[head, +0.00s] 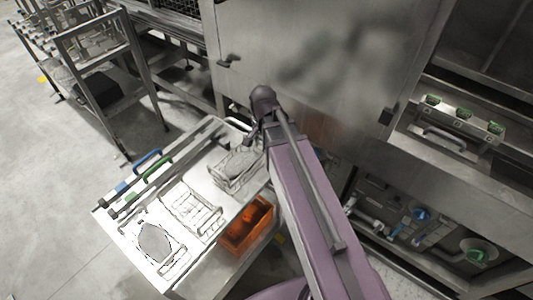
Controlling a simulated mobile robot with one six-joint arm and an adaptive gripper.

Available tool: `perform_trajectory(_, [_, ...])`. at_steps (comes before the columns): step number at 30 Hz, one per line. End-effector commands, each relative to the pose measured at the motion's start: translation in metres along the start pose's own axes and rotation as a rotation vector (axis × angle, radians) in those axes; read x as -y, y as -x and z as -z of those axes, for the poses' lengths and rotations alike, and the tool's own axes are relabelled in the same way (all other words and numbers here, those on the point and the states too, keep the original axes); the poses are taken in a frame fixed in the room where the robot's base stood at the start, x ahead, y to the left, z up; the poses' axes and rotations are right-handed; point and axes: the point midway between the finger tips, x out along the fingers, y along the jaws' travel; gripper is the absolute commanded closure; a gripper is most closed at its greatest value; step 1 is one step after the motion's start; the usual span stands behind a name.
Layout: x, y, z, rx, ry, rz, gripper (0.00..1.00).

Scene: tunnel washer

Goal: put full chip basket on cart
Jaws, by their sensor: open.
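Wire baskets stand on a light metal table-like top (112,220). One basket (238,168) at its back right holds a grey mass, and another (155,245) at the front left also shows grey inside. A basket between them (193,211) looks empty. I cannot tell which is the full chip basket. The dark end of my arm, with my gripper (252,140), is close beside the back right basket. The arm hides much of the gripper; it looks open, with nothing visible in it. A metal frame cart or rack (132,60) stands at the upper left.
An orange bin (246,228) sits at the top's right side. Blue (147,159) and green (158,168) handles lie along its left edge. A large steel machine (315,60) rises behind. Floor at left is clear.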

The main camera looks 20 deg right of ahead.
Motion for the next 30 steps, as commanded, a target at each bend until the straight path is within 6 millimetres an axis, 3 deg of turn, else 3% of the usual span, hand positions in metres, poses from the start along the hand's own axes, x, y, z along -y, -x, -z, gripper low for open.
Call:
perform_trajectory(9, [-0.023, -0.001, -0.026, -0.016, 0.484, -0.008, 0.57])
perform_trajectory(15, [-0.031, -0.001, -0.035, -0.021, 0.678, -0.013, 0.57])
perform_trajectory(30, [-0.032, -0.001, -0.036, -0.022, 0.736, -0.014, 0.57])
